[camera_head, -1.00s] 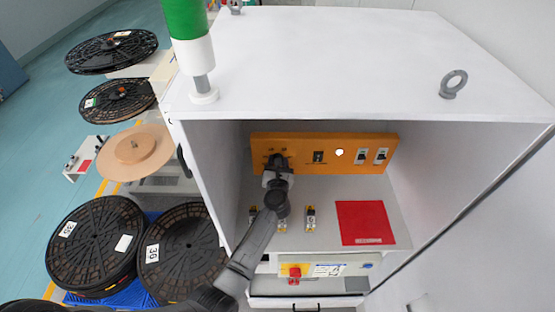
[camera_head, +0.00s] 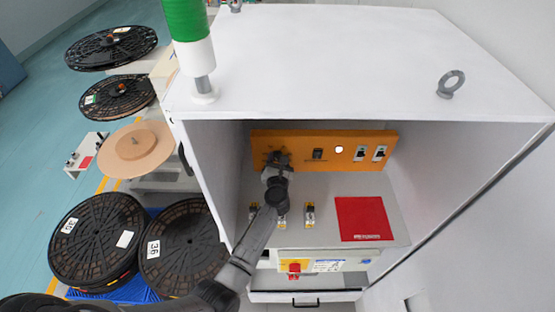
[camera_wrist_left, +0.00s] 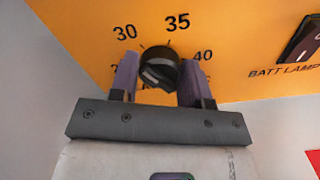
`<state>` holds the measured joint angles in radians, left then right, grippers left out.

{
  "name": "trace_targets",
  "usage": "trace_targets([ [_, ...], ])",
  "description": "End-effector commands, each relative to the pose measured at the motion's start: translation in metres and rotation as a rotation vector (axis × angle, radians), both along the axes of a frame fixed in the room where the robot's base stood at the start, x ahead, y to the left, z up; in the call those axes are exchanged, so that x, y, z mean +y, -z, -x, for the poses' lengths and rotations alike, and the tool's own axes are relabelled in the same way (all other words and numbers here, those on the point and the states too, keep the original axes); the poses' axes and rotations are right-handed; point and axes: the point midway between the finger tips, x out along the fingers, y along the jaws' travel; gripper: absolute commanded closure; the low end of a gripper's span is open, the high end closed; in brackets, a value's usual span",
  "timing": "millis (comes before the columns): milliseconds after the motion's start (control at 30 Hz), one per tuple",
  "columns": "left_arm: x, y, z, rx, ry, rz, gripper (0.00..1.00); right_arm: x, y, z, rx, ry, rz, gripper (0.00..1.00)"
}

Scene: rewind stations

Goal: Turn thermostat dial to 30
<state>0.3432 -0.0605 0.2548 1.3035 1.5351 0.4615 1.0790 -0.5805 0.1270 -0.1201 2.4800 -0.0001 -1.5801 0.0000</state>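The thermostat dial (camera_wrist_left: 158,70) is a black round knob on an orange panel (camera_head: 345,146) inside a white cabinet. Printed numbers, including 30, 35 and 40, surround it in the left wrist view. A pale pointer mark shows on the knob, but its exact reading is unclear. My left gripper (camera_wrist_left: 157,76) has a purple finger on each side of the knob, with no clear gap, and looks shut on it. In the head view, my left gripper (camera_head: 277,160) covers the dial at the panel's left end. My right gripper is not in view.
A black rocker switch (camera_wrist_left: 302,40) labelled BATT LAMP sits right of the dial. Two more switches (camera_head: 370,153) are further right. Below are small fittings (camera_head: 309,213), a red square (camera_head: 363,218) and a red knob (camera_head: 294,267).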

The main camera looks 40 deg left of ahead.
Motion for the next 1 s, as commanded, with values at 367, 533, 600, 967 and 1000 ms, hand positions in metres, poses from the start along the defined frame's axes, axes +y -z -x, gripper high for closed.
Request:
trace_targets([
  [367, 0.000, 0.000, 0.000, -0.001, 0.000, 0.001, 0.33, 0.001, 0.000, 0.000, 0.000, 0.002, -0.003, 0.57],
  [533, -0.003, 0.001, 0.003, 0.000, 0.001, 0.001, 0.33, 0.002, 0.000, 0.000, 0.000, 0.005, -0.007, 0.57],
  [600, -0.008, 0.001, 0.008, 0.000, 0.001, 0.003, 0.33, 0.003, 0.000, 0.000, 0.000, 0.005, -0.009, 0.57],
  [967, -0.039, 0.001, 0.047, 0.000, 0.001, 0.002, 0.33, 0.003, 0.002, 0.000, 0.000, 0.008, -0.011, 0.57],
  [1000, -0.041, 0.001, 0.050, 0.000, 0.001, 0.002, 0.33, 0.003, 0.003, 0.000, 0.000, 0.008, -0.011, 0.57],
])
